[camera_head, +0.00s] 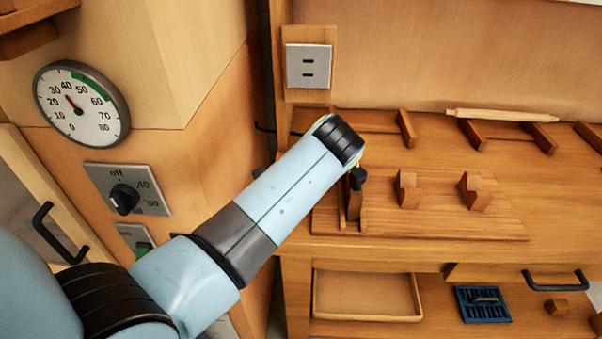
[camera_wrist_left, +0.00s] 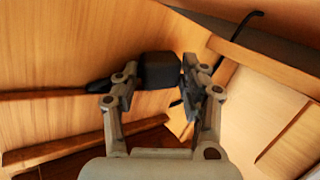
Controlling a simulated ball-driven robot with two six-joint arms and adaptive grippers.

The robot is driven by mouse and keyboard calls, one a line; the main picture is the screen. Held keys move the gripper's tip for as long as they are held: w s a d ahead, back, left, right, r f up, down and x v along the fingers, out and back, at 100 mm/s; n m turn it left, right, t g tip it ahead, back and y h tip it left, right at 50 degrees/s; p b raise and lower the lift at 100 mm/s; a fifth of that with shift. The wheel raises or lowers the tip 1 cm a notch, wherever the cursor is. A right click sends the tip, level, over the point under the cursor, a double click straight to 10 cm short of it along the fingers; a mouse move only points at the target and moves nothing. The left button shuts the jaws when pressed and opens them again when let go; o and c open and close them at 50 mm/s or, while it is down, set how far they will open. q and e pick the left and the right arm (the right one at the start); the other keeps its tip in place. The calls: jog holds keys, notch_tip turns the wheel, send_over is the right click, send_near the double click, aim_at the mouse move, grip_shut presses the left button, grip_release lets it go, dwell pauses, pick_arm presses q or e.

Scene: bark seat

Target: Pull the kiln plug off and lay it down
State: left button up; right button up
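The kiln plug (camera_wrist_left: 161,70) is a black block between the fingertips of my left gripper (camera_wrist_left: 158,82) in the left wrist view. The fingers appear closed on its two sides. A black end sticks out to the left behind one finger. In the head view my left arm reaches over the workbench and its wrist hides most of the gripper. A small black part (camera_head: 357,178), perhaps the plug, shows just past the wrist, low over a wooden board. My right gripper is not in view.
The wooden board (camera_head: 450,228) carries upright wooden blocks (camera_head: 409,190). A rolling pin (camera_head: 502,115) rests on supports behind. Below are an open tray (camera_head: 367,315) and a blue grated item (camera_head: 483,304). A dial gauge (camera_head: 82,102) and a knob panel (camera_head: 127,190) are at left.

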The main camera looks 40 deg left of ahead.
pick_arm(q)
jog(key=o, duration=0.4)
jog(key=shift+c, duration=0.2)
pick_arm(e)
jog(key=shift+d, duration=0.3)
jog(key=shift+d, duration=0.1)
